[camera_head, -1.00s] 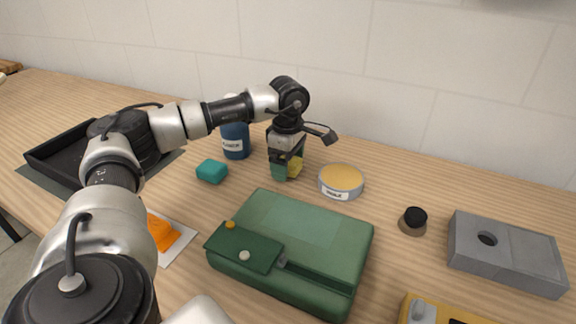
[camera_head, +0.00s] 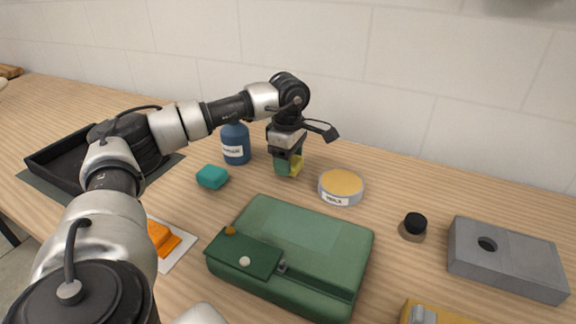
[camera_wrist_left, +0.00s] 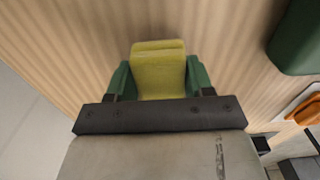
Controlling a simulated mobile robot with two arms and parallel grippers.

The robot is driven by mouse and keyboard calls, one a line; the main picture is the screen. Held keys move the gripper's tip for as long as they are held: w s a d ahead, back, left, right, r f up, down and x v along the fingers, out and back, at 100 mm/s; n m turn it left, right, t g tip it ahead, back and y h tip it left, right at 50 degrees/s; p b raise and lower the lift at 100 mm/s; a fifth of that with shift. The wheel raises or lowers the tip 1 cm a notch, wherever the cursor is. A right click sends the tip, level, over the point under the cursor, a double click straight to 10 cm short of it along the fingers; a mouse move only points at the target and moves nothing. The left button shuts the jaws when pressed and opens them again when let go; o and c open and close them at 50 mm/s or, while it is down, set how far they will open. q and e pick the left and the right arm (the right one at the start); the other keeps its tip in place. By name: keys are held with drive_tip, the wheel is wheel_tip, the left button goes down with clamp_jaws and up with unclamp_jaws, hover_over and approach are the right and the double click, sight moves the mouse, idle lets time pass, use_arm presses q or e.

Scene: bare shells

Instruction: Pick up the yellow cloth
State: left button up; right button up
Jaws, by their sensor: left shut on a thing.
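The yellow cloth (camera_wrist_left: 158,72) is a folded yellow block between the two green fingers of my left gripper (camera_wrist_left: 158,80) in the left wrist view. The fingers are shut on it from both sides. In the head view the cloth (camera_head: 297,165) shows only partly, behind and beside the green fingers of my left gripper (camera_head: 288,165). It is at or just above the wooden table; I cannot tell whether it touches. My right gripper is not in view.
A blue bottle (camera_head: 236,146) and a teal block (camera_head: 212,177) are left of the gripper. A round tin (camera_head: 341,187) is close on its right. A green case (camera_head: 310,240) lies in front. A black tray (camera_head: 62,160) is far left.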

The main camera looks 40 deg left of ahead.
sight(293, 160)
use_arm(q)
drive_tip(key=r, duration=0.1)
drive_tip(key=d+r, duration=0.1)
drive_tip(key=r, duration=0.1)
drive_tip(key=shift+w+d, duration=0.15)
drive_tip(key=w+d+r, duration=0.2)
drive_tip(key=d+r, duration=0.4)
drive_tip(key=d, duration=0.4)
drive_tip(key=shift+p, duration=0.3)
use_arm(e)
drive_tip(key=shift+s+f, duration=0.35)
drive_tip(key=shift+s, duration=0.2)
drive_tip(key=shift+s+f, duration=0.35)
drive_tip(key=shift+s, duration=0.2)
use_arm(q)
drive_tip(key=shift+o, duration=1.2)
drive_tip(key=shift+c, duration=0.8)
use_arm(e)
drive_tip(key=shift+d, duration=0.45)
